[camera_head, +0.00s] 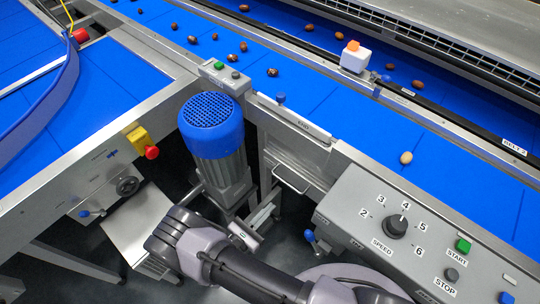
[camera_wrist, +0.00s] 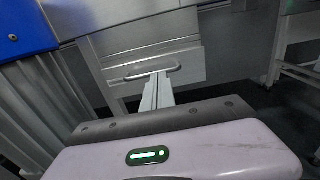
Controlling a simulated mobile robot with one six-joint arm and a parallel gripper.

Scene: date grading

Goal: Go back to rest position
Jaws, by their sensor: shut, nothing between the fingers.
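My gripper (camera_wrist: 157,90) shows in the wrist view as two pale fingers pressed together, with nothing between them. Its pale body with a green light fills the bottom of that view. In the head view my gripper (camera_head: 246,234) is low, below the blue belt (camera_head: 335,113) and in front of the machine frame. It is just below the blue-capped motor (camera_head: 210,112). My arm reaches in from the bottom right, bent at a grey joint at lower centre. The fingertips are hard to make out there.
A control panel (camera_head: 345,215) with a speed dial (camera_head: 396,226) stands right of my arm. A panel with a handle (camera_wrist: 150,72) lies ahead of my fingers. A pale date (camera_head: 406,158) and several brown dates lie on the belts. A red stop button (camera_head: 152,153) is at left.

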